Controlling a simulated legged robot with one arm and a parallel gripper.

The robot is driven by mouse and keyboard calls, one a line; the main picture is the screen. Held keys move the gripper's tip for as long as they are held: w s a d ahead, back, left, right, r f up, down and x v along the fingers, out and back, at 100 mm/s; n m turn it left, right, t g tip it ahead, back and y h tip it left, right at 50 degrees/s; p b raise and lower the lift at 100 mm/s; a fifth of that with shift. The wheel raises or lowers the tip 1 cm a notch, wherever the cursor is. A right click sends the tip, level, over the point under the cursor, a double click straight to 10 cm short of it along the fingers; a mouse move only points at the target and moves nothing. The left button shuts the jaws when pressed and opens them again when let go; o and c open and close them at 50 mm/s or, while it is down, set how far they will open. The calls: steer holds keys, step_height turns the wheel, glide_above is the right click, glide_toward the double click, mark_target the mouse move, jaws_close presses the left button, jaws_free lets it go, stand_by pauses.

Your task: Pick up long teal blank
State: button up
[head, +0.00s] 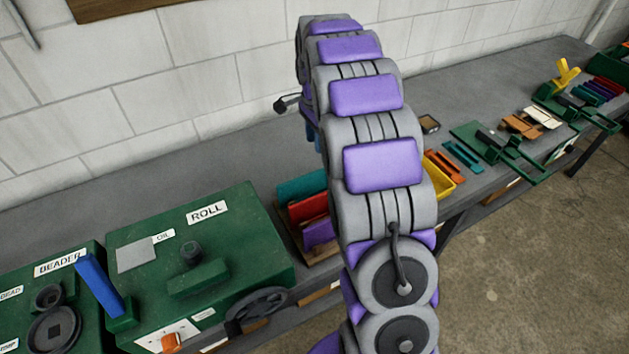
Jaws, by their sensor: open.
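A teal piece (303,187) stands at the back of a low rack with a red piece (308,207) and a purple piece (318,233), left of my arm. Teal strips (462,156) lie on the bench right of my arm, and another teal piece (586,95) is in the far right row of coloured pieces. I cannot tell which is the long teal blank. My arm rises through the middle and bends away over the bench. Its end is hidden behind its own links, so I cannot make out my gripper.
A green ROLL machine (230,237) with a handwheel and a green BEADER machine (62,300) fill the front left. Orange strips (441,167), a yellow tray (442,187) and green clamp tools (515,150) are right of my arm. A block wall (160,95) stands behind the bench.

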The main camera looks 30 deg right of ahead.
mark_target(317, 171)
steer(key=shift+s+f+b, duration=0.15)
steer(key=shift+f+b, duration=0.7)
steer(key=shift+f, duration=2.8)
steer(key=shift+s+f+b, duration=0.15)
steer(key=shift+f+b, duration=0.65)
steer(key=shift+f, duration=2.8)
steer(key=shift+r, duration=0.1)
steer(key=shift+c, duration=0.2)
jaws_close()
